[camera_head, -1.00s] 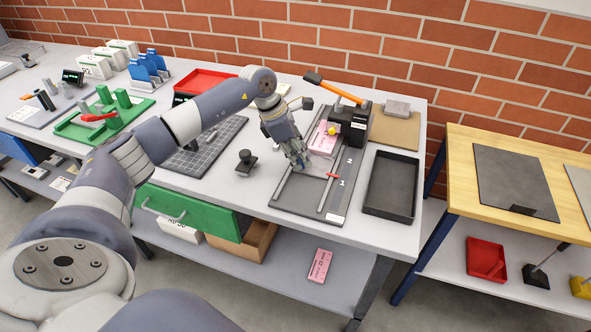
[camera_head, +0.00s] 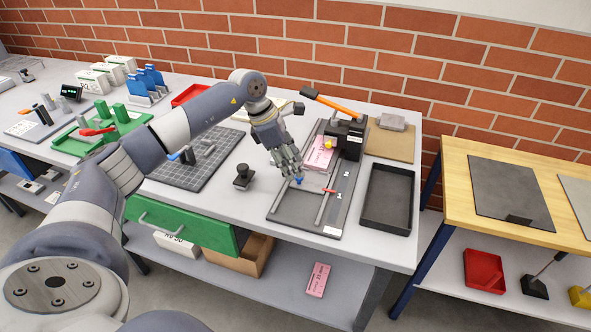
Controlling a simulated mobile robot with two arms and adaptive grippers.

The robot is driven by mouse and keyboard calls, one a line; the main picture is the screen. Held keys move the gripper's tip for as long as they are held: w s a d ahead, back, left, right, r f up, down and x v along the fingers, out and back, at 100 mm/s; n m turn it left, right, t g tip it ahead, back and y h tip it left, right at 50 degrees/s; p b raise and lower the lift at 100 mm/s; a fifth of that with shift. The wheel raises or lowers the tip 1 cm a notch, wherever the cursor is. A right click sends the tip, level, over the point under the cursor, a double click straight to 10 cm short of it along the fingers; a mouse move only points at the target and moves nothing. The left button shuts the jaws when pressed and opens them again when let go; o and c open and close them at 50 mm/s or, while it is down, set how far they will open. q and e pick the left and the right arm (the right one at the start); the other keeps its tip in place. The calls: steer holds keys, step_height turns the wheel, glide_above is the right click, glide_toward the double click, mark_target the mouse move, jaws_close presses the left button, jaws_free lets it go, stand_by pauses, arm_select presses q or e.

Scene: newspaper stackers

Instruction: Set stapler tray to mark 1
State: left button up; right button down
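The stapler tray is a dark flat slide (camera_head: 288,209) between two rails on a grey base (camera_head: 320,229), in the right half of the table. A red pointer (camera_head: 329,190) sits at its right rail, beside small white marks (camera_head: 339,196) too small to read. A black stapler (camera_head: 346,139) with an orange lever (camera_head: 333,104) stands at the back, with a pink booklet (camera_head: 320,154) before it. My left gripper (camera_head: 291,176) points down over the tray's left rail, its fingers at a small blue knob (camera_head: 299,181). Whether they grip it is unclear. My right gripper is out of view.
A black open tray (camera_head: 389,222) lies right of the stapler base. A black stamp-like object (camera_head: 243,176) stands to its left. A grey gridded mat (camera_head: 218,160) and green fixture (camera_head: 72,144) lie farther left. A green drawer (camera_head: 190,227) sticks out in front.

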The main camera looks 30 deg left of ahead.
arm_select(q)
steer(key=v, duration=0.9)
steer(key=shift+s, duration=0.1)
